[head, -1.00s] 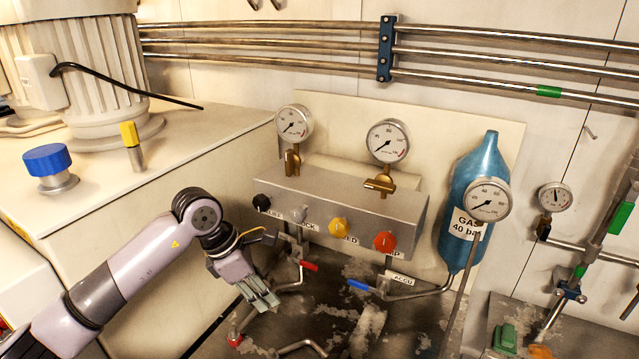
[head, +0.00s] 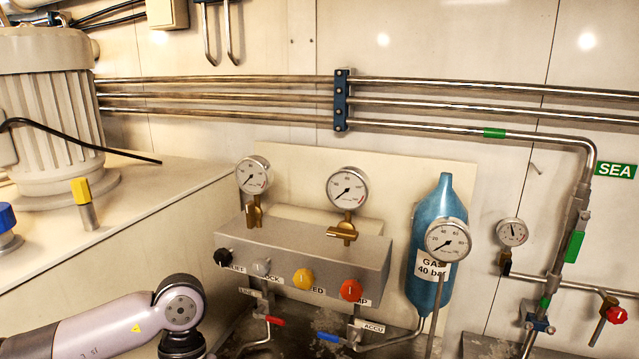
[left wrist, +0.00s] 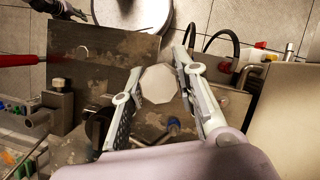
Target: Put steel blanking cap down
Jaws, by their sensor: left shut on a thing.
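The steel blanking cap (left wrist: 158,84) shows in the left wrist view as a pale grey, many-sided disc. It sits between the fingertips of my left gripper (left wrist: 155,80), which is shut on it. A stained dark metal surface lies below the cap; I cannot tell how high above it the cap is. In the head view only part of my left arm shows at the bottom left; the gripper and cap are out of that picture. A dark, gripper-like part at the top left of the left wrist view may be my right gripper (left wrist: 58,9), too small to read.
A valve box (head: 305,262) with black, grey, yellow and red knobs stands at the wall, gauges above it. A blue gas bottle (head: 432,245) stands to its right. Red (head: 275,321) and blue (head: 328,337) lever handles stick out below. A white counter is on the left.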

